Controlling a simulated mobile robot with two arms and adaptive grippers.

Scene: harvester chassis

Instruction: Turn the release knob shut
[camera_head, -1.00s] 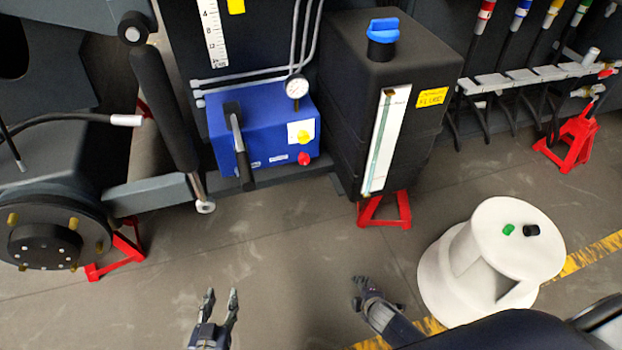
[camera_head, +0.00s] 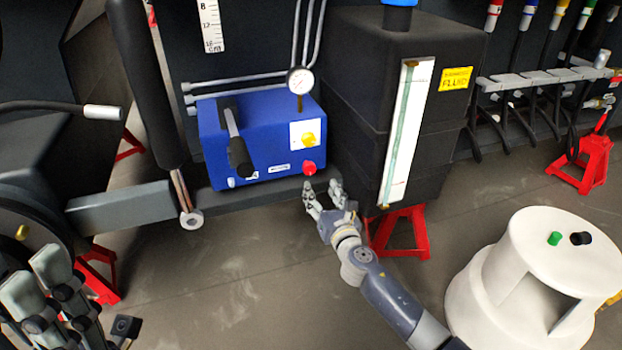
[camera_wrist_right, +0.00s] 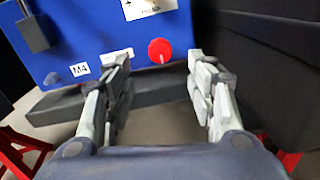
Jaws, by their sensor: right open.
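The red release knob (camera_head: 309,168) sits low on the right of the front face of the blue pump box (camera_head: 265,145). In the right wrist view the red knob (camera_wrist_right: 160,50) shows beyond and between my fingertips, with a light mark on its face. My right gripper (camera_head: 322,188) is open and empty, just below and in front of the knob, apart from it. Its two fingers also show spread in the right wrist view (camera_wrist_right: 160,75). My left gripper (camera_head: 60,300) is at the lower left, far from the box, its fingers partly cut off by the frame edge.
A pump handle (camera_head: 236,145) juts out from the box's front. A gauge (camera_head: 299,80) stands on top. A dark fluid tank (camera_head: 350,100) is close on the right, above a red stand (camera_head: 402,235). A white step stool (camera_head: 520,260) stands at the lower right.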

